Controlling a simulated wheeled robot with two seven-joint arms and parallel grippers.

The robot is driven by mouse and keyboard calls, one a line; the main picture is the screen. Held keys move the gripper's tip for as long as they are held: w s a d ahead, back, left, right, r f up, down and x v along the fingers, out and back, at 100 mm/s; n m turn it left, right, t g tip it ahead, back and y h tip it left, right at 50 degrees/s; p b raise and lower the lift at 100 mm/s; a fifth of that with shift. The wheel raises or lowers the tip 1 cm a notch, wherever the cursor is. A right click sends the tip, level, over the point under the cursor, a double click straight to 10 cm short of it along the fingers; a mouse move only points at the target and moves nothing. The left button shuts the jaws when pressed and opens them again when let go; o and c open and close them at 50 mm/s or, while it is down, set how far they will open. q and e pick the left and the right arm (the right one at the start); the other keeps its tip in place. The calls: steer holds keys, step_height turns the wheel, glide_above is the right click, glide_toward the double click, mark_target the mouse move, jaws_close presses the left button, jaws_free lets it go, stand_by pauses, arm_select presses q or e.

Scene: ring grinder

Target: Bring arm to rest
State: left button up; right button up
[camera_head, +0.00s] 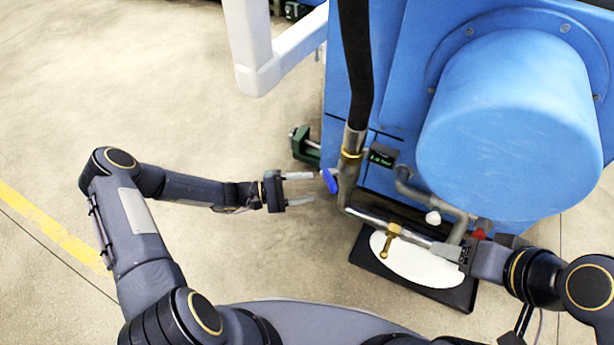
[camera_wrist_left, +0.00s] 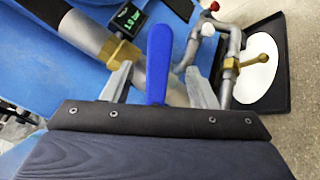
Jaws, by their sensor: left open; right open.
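My left gripper (camera_head: 311,188) is open, its two fingers pointing right at a blue valve handle (camera_head: 329,181) on the machine's pipe. In the left wrist view the blue handle (camera_wrist_left: 157,62) shows between the open fingers, and neither finger visibly touches it. My left arm reaches in from the left, bent at the elbow. My right gripper (camera_head: 462,250) is at the lower right, beside the pipe with the brass valve (camera_head: 390,238). Its fingers are small and partly lost against the pipe, so contact there is unclear.
The blue machine (camera_head: 385,160) with a big round housing (camera_head: 508,125) fills the upper right. A black tray (camera_head: 455,297) with white liquid lies below the pipes. A small display (camera_head: 381,158) sits by the hose (camera_head: 355,70). The floor at left is clear.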

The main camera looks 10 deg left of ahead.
arm_select(q)
steer(key=shift+r, duration=0.1)
steer(key=s+a+r+m+g+y, duration=0.25)
steer(key=s+r+m+y, duration=0.2)
steer(key=r, duration=0.45)
steer(key=s+a+r+m+g+y, duration=0.25)
steer(key=s+r, duration=0.35)
steer(key=r, duration=0.3)
steer(key=s+a+r+m+t+y, duration=0.1)
steer(key=s+a+r+t+y, duration=0.25)
steer(key=s, duration=0.35)
steer(key=s+a+r+m+t+y, duration=0.1)
steer(key=s+a+r+t+y, duration=0.2)
steer(key=s, duration=0.5)
step_height(320, 180, up, 31)
steer(key=g+p, duration=0.1)
steer(key=p, duration=2.9)
steer(key=shift+p, duration=0.3)
steer(key=shift+r, duration=0.1)
